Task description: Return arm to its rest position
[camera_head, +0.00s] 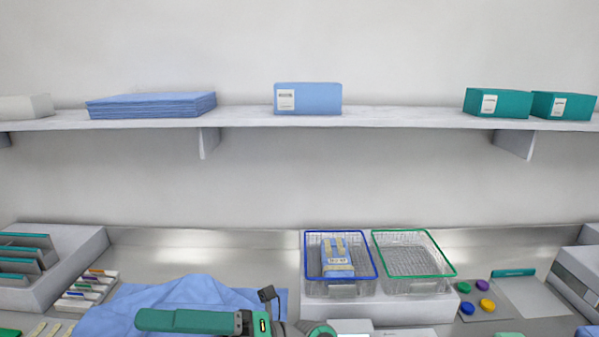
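The end of my arm lies across the bottom of the picture, pointing left over a crumpled blue cloth (185,293). My gripper (160,320) appears as a long green part at the left end of the arm, with a dark wrist section and a small dark camera-like block to its right. I cannot make out two separate fingertips, or anything held. The rest of my arm runs off the bottom edge.
A blue-rimmed wire basket (340,284) holds a blue and beige packet (337,262). A green-rimmed basket (412,262) beside it looks empty. Left stands a grey rack (75,250), right some coloured caps (482,285). A shelf (400,118) with boxes spans the wall above.

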